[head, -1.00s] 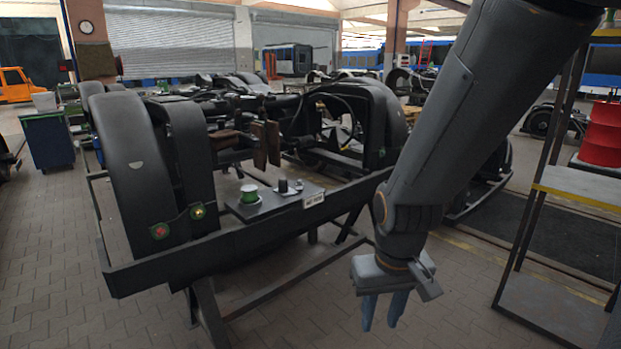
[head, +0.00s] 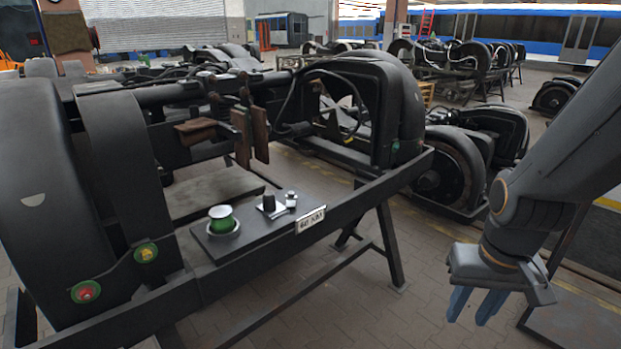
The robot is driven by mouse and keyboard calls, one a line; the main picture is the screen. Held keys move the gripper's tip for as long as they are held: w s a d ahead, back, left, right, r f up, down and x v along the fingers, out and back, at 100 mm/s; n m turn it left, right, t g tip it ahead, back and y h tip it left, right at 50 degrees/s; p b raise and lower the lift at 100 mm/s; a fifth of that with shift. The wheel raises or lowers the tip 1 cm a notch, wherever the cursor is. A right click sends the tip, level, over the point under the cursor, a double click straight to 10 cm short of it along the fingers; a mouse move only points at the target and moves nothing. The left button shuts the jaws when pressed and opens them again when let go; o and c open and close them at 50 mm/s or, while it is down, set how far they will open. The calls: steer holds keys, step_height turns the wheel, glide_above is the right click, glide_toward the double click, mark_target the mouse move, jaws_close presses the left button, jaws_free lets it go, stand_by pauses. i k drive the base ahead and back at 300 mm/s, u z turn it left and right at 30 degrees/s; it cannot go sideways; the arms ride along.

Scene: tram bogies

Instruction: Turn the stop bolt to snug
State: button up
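A dark plate (head: 250,236) on the bogie frame carries several small fittings. They are a green drum with a pale top (head: 223,220), a black cylinder on a pale square base (head: 268,203), and a small silver bolt-like piece (head: 291,200). I cannot tell for sure which one is the stop bolt. A white label (head: 310,221) on the plate's front edge seems to read "60 NM". My gripper (head: 474,306) hangs at the lower right, fingers down, right of the plate and well apart from it. Its blue fingers are apart with nothing between them.
The black frame beam (head: 345,211) runs along the plate's front, with a stand leg (head: 389,245) below. A large dark wheel cover (head: 45,195) rises at the left, bearing red (head: 86,292) and yellow (head: 147,252) buttons. Paved floor (head: 400,313) lies open in front.

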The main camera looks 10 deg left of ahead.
mark_target(290, 197)
steer(key=u, duration=0.15)
steer(key=i, duration=0.8)
steer(key=u, duration=0.95)
steer(key=i, duration=0.75)
steer(key=u, duration=0.6)
